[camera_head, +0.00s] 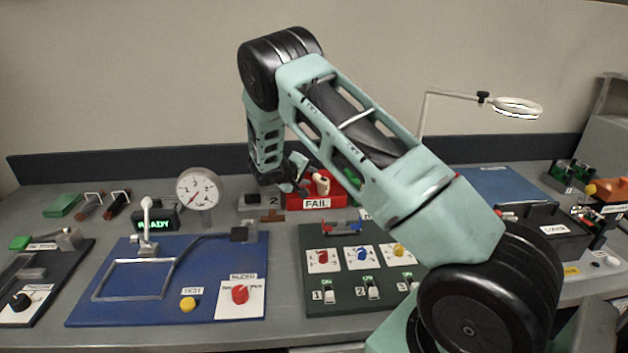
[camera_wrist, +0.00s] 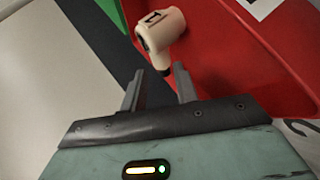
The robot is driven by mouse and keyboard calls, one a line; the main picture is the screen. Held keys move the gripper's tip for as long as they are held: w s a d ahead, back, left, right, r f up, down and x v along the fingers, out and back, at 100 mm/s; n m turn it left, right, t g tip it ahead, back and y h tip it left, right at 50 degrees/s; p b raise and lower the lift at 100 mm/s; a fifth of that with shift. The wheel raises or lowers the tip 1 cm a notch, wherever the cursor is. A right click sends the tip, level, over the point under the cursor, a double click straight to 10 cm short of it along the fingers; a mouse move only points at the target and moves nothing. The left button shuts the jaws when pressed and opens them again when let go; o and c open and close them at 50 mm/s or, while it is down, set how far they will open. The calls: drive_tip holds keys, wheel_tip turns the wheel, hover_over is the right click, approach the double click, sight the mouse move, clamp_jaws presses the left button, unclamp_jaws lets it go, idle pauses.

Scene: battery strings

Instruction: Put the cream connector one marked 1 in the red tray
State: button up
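The cream connector (camera_wrist: 160,30) marked 1 shows in the wrist view, over the red floor of the tray near its left edge. In the head view the cream connector (camera_head: 321,184) shows at the red tray (camera_head: 330,203) labelled FAIL. The red tray (camera_wrist: 225,60) fills much of the wrist view's right side. My gripper (camera_wrist: 159,76) is open, its fingers apart. In the head view my gripper (camera_head: 299,186) is at the tray's left part.
A green tray (camera_head: 352,178) stands partly hidden behind my arm. A grey block marked 2 (camera_head: 262,201) and a small brown piece (camera_head: 271,216) lie left of the red tray. A dial gauge (camera_head: 198,188) stands further left. A dark green switch panel (camera_head: 325,275) lies in front.

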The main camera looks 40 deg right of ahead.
drive_tip(key=b+v, duration=0.1)
drive_tip(key=v, duration=0.6)
drive_tip(key=shift+a+r, duration=0.15)
drive_tip(key=shift+a, duration=0.05)
drive_tip(key=s+a+r+y, duration=0.3)
drive_tip(key=s+a+y, duration=0.3)
drive_tip(key=s+a, duration=0.5)
drive_tip(key=s+a+r+y, duration=0.3)
drive_tip(key=s+a+y, duration=0.4)
drive_tip(key=s, duration=0.8)
drive_tip(key=s+a+r+n+g, duration=0.1)
drive_tip(key=s+a+n, duration=0.3)
drive_tip(key=a, duration=0.5)
drive_tip(key=s+a+r+n+g, duration=0.1)
drive_tip(key=s+a+n, duration=0.3)
drive_tip(key=s+a, duration=0.5)
drive_tip(key=shift+a+h, duration=0.4)
drive_tip(key=shift+a, duration=0.1)
drive_tip(key=shift+r, duration=0.1)
